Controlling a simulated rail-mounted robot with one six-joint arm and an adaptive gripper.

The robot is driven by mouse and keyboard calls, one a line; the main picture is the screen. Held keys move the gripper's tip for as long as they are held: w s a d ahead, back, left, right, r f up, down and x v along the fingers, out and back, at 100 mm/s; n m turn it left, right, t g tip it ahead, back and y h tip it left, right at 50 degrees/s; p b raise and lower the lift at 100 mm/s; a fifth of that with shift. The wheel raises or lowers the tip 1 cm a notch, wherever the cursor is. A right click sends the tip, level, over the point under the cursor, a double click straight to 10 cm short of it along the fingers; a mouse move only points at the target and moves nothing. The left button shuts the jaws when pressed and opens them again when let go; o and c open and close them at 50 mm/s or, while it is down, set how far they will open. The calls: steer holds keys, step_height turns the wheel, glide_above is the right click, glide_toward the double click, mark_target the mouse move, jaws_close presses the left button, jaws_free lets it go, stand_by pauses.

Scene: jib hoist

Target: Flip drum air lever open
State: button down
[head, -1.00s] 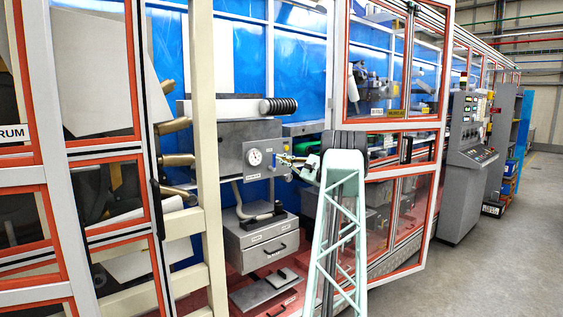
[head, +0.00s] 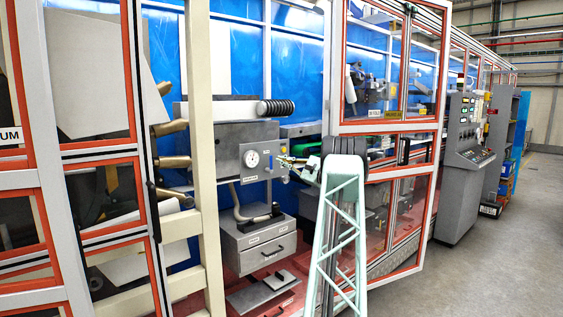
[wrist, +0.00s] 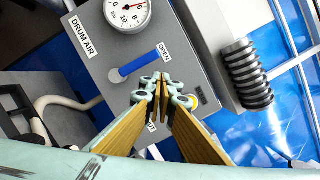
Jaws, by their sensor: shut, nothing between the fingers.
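The drum air panel is a grey box (head: 232,147) with a round white gauge (wrist: 127,12). In the wrist view it has a "DRUM AIR" label (wrist: 84,36) and a blue lever (wrist: 138,66) lying slantwise across its face. One end of the lever lies beside the "OPEN" label (wrist: 164,52); the other end points away from it. A second label near the fingers is mostly hidden. My gripper (wrist: 163,84) is shut and empty, its tips just below the lever. Whether they touch it, I cannot tell. In the head view, my gripper (head: 284,161) is at the box's right side.
A black coil spring (wrist: 246,73) sticks out right of the panel in the wrist view. A pale hose (wrist: 58,103) runs at the left. Orange-framed guard doors (head: 383,65) stand open around the machine bay. A control console (head: 462,140) stands farther right beside clear floor.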

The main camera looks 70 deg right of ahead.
steer(key=s+p, duration=0.2)
steer(key=s, duration=0.8)
steer(key=shift+s+a, duration=0.3)
steer(key=shift+a, duration=0.15)
stand_by(0.8)
